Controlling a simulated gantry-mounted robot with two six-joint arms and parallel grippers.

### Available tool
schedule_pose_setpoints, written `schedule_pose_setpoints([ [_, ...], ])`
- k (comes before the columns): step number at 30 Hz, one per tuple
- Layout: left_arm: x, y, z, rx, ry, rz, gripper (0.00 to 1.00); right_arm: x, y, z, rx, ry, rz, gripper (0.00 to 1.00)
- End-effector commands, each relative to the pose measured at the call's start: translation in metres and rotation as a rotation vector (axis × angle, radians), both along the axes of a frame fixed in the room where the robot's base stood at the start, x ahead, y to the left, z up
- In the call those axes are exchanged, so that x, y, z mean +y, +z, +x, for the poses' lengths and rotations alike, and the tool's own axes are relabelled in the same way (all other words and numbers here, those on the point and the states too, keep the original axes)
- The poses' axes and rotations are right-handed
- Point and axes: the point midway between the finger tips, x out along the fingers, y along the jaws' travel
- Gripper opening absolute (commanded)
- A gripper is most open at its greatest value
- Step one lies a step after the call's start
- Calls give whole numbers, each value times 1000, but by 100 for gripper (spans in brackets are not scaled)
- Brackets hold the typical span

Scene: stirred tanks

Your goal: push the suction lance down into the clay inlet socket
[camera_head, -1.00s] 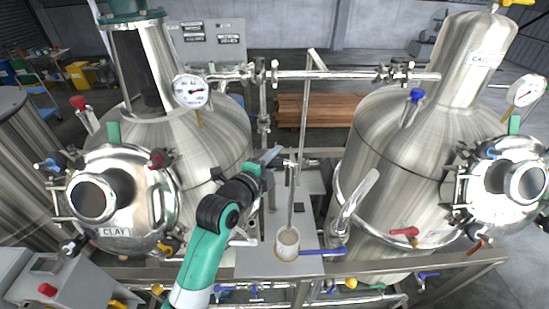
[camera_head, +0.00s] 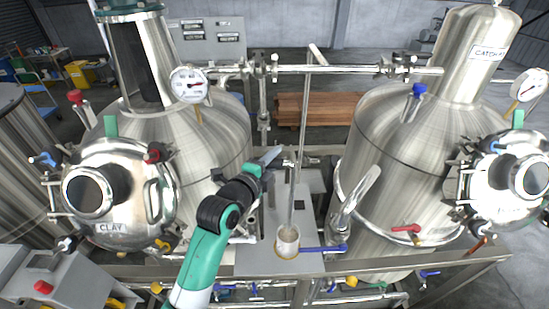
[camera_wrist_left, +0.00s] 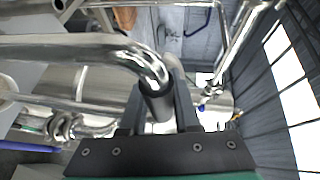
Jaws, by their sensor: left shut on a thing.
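The grip itself is small and partly hidden in the head view. My right gripper is out of view.
The clay tank (camera_head: 200,140) stands left and the catch tank (camera_head: 400,140) right. A horizontal pipe (camera_head: 340,70) crosses behind the lance. A blue-handled valve (camera_head: 325,249) sits right of the socket, below a bent pipe (camera_head: 360,195). The grey plate (camera_head: 260,260) around the socket is mostly clear.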

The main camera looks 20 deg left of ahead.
Motion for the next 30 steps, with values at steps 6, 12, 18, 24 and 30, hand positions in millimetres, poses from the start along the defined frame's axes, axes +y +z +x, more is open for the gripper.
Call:
schedule_pose_setpoints([
  [6, 0, -6, 0, -2, 0, 0, 0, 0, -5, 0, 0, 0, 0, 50],
  [12, 0, -11, 0, -2, 0, 0, 0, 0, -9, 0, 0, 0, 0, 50],
  [18, 0, -16, 0, -2, 0, 0, 0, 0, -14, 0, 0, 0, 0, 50],
  [24, 0, -21, 0, -2, 0, 0, 0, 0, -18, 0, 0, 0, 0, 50],
  [30, 0, -25, 0, -2, 0, 0, 0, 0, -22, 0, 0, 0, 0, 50],
])
